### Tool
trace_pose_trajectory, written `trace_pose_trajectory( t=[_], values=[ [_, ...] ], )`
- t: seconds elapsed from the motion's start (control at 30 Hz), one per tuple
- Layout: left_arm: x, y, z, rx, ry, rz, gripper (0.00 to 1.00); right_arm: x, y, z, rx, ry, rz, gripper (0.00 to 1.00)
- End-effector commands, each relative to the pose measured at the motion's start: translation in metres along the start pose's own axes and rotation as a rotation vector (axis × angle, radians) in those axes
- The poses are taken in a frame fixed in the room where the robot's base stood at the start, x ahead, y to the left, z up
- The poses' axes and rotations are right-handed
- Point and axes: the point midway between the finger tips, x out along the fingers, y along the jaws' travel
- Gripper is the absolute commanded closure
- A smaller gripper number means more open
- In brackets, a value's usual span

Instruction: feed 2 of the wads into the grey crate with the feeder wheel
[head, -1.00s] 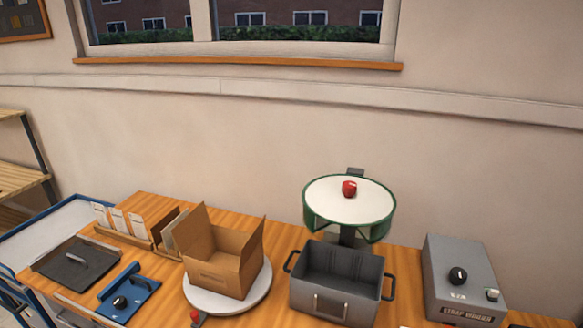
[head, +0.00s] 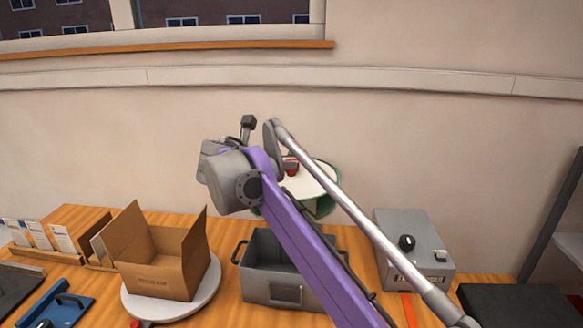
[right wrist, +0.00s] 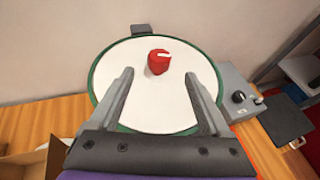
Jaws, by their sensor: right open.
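The feeder wheel (head: 318,176) is a white disc with a green rim, standing behind the grey crate. A red knob (right wrist: 158,62) sits on its top. The grey crate (head: 258,288) stands open on the bench, partly covered by my purple right arm; the part of its inside that shows looks empty. In the right wrist view, my right gripper (right wrist: 159,78) is open and empty above the feeder wheel (right wrist: 150,112), its fingers pointing toward the knob, which lies just beyond and between the tips. I see no wads. My left gripper is out of view.
An open cardboard box (head: 160,275) on a white turntable (head: 210,290) stands left of the crate. A grey control box (head: 412,235) with a black knob stands to the right. A blue tool (head: 65,308) lies at the far left. The wall is close behind the bench.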

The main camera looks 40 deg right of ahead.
Motion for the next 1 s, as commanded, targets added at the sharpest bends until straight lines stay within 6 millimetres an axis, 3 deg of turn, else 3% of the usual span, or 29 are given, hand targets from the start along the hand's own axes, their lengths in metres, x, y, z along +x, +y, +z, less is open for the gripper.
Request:
trace_pose_trajectory(
  t=[0.5,0.7,1.0],
  values=[
    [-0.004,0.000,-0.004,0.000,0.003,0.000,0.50,0.087,-0.001,0.000,0.006,0.001,-0.001,0.19],
    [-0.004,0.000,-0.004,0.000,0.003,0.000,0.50,0.101,-0.001,0.000,0.005,0.001,0.000,0.19],
    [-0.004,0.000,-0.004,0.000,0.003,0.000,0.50,0.103,0.000,0.000,0.005,0.002,0.001,0.21]
  ],
)
